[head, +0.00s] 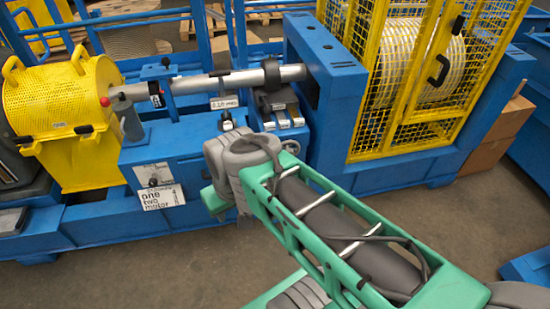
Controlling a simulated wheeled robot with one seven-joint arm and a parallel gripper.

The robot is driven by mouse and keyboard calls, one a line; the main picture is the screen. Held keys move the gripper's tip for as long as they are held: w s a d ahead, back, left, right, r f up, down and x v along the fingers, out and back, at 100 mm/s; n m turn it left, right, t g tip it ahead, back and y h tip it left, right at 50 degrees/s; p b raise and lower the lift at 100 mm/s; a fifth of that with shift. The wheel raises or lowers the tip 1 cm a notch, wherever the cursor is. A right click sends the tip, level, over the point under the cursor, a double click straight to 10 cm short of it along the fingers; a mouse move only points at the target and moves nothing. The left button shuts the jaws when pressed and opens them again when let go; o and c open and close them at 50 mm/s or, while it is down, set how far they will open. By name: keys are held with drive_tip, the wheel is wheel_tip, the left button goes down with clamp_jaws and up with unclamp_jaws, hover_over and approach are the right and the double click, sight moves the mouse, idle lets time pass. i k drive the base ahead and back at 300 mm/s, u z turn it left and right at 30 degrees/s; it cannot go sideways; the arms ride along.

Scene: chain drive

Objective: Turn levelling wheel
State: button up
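A blue machine frame (190,138) carries a horizontal grey shaft (205,84). I cannot tell for sure which part is the levelling wheel. Small dark knobs show on the frame: one on top (166,62), one at the middle (226,121) and one low on the front by the sign (153,182). My green and grey arm reaches from the lower right to the front of the frame. Its far joint (232,160) hides part of the frame's front. My gripper's fingers cannot be made out; they seem hidden behind my arm.
A yellow perforated guard (60,95) stands at the left. A yellow mesh cage (408,75) around a large drum is at the right, beside a blue upright (338,120). Cardboard boxes (497,125) stand further right. Grey floor (110,265) is clear in front at the left.

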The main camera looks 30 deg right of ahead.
sight(287, 147)
drive_tip(key=u, duration=0.65)
drive_tip(key=i, duration=1.15)
drive_tip(key=z, duration=0.45)
